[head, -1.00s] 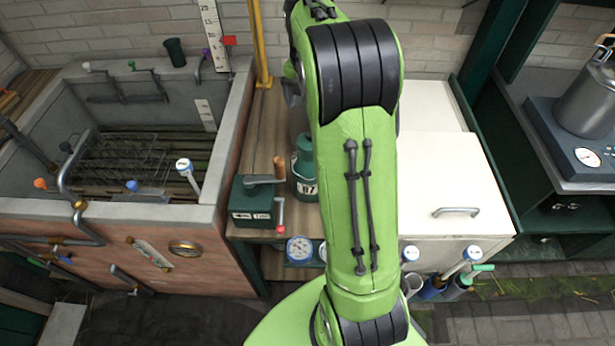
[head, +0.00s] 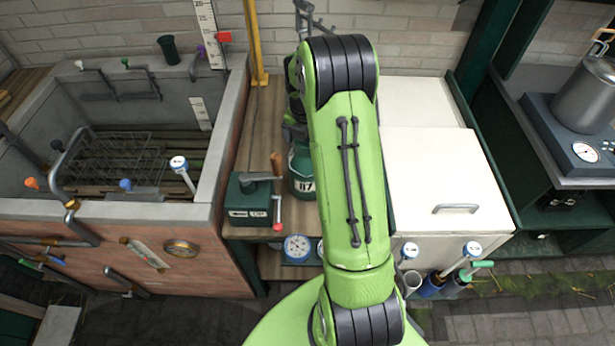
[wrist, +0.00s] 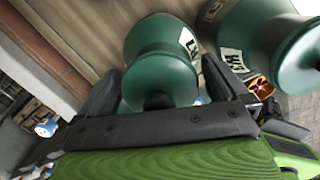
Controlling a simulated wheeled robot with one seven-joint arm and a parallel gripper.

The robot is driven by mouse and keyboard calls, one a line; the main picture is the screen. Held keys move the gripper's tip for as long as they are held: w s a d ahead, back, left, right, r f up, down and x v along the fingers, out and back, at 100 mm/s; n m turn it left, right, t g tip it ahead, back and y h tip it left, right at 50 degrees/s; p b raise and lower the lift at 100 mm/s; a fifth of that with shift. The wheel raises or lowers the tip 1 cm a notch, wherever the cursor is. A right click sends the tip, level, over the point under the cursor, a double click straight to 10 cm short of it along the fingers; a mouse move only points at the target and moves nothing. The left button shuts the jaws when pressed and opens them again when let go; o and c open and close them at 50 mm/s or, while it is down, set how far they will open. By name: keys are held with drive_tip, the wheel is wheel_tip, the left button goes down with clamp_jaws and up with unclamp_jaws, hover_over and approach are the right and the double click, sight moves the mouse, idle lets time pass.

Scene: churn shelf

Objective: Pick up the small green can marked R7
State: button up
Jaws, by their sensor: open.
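The small green can (head: 302,172) stands on the wooden counter in the head view, with a white label ending in 7. My arm hides its right side. In the wrist view a green can (wrist: 163,58) with a dark knob lies between the fingers of my open gripper (wrist: 160,72). Its label is upside down and only partly readable. I cannot tell whether either finger touches it. A larger green can (wrist: 262,40), with a label that seems to read M3 upside down, is right of the right finger.
A green box (head: 248,205) with a crank handle stands left of the can. A yellow post (head: 256,45) rises behind the counter. A stone basin (head: 150,212) with a wire rack is at left. A white cabinet (head: 440,170) is at right.

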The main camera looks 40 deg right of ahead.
drive_tip(key=shift+a+r, duration=0.1)
drive_tip(key=c, duration=0.3)
clamp_jaws()
drive_tip(key=shift+r, duration=0.15)
